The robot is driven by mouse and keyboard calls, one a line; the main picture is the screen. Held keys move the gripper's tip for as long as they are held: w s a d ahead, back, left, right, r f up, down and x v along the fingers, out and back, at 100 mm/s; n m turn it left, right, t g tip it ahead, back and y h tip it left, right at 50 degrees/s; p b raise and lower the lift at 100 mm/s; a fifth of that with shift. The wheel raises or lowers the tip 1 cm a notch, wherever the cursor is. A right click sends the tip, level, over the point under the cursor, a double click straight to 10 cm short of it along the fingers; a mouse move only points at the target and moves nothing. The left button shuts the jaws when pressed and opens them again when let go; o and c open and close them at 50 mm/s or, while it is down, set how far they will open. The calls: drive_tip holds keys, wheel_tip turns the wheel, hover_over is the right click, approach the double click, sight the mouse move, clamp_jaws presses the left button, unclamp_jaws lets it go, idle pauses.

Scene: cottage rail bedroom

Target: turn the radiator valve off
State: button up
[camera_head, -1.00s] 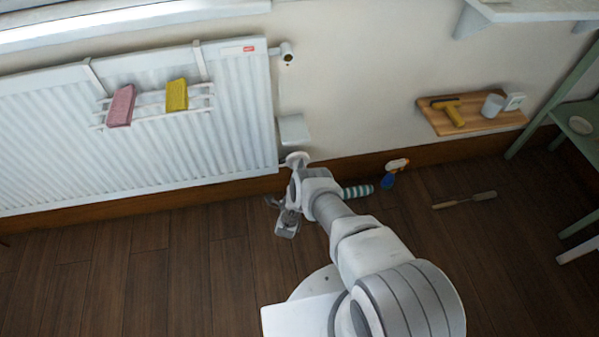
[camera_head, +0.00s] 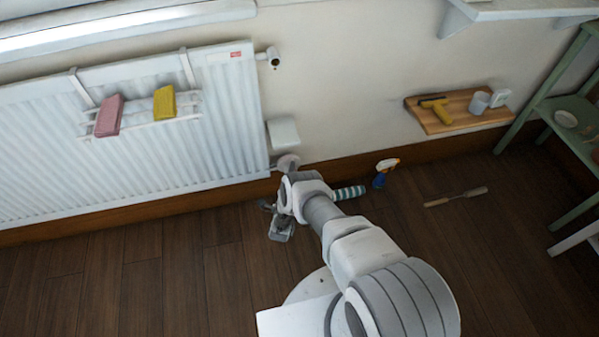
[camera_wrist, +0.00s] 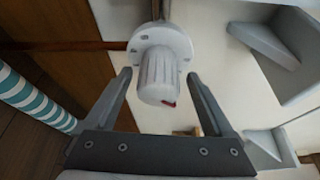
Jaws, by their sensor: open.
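The radiator valve's white ribbed knob (camera_wrist: 158,76) shows in the wrist view, with a small red mark and a round flange with holes behind it. My gripper (camera_wrist: 159,80) is open, with one grey finger on each side of the knob in the picture. A gap shows on both sides; I cannot tell how deep the knob sits between the fingers. In the head view the white radiator (camera_head: 150,150) is on the left wall. A pale round part (camera_head: 287,161), probably the valve, shows by its lower right corner; my arm hides most of that spot.
A striped cylinder (camera_head: 348,192) lies near the wall and shows at left in the wrist view (camera_wrist: 35,95). A spray bottle (camera_head: 384,172) and a wooden-handled tool (camera_head: 456,197) are on the floor. A wooden wall shelf (camera_head: 462,108) hangs to the right. A white box (camera_head: 283,131) is above the valve area.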

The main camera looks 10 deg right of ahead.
drive_tip(key=r+p, duration=0.2)
drive_tip(key=d+r+p, duration=0.1)
drive_tip(key=r, duration=0.2)
drive_tip(key=shift+s+p, duration=0.15)
drive_tip(key=shift+p, duration=0.2)
drive_tip(key=s+d+r+p, duration=0.4)
drive_tip(key=s+d+r, duration=0.1)
drive_tip(key=d, duration=0.4)
drive_tip(key=shift+s+r+p, duration=0.3)
drive_tip(key=shift+r, duration=0.15)
